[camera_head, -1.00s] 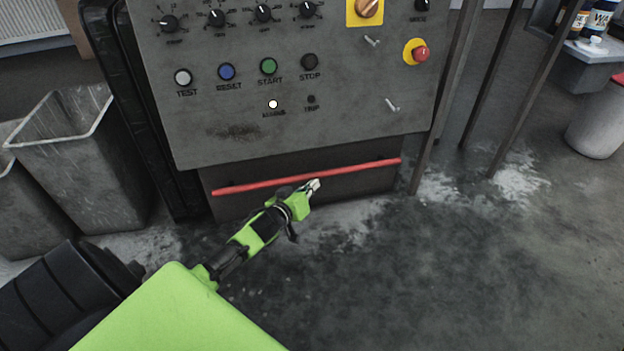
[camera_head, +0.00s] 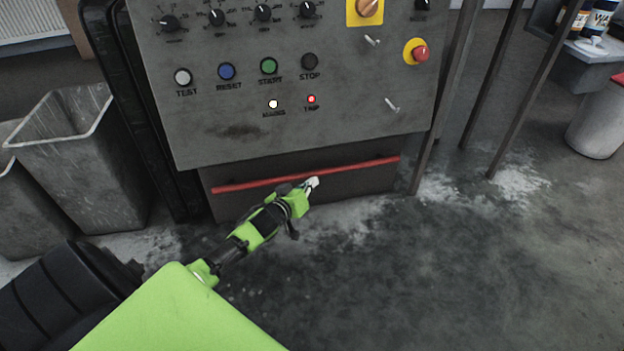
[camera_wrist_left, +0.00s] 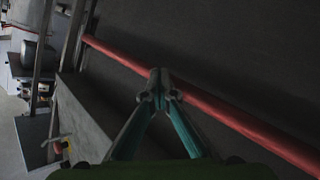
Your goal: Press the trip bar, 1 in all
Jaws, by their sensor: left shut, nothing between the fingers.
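The red trip bar (camera_head: 250,183) runs across the dark lower front of the machine, below the grey control panel. It also crosses the left wrist view (camera_wrist_left: 225,110) on a diagonal. My left gripper (camera_head: 314,183) is shut and empty, with its tips at the bar in the head view. In the left wrist view the closed fingertips (camera_wrist_left: 158,77) overlap the bar. The TRIP lamp (camera_head: 311,99) on the panel is lit red. The MAINS lamp (camera_head: 273,104) beside it glows white. My right gripper is not in view.
The control panel (camera_head: 230,120) overhangs the bar, with buttons, knobs and a red emergency stop (camera_head: 420,54). Grey bins (camera_head: 75,165) stand to the left. Dark metal posts (camera_head: 450,100) stand to the right. The floor in front is clear.

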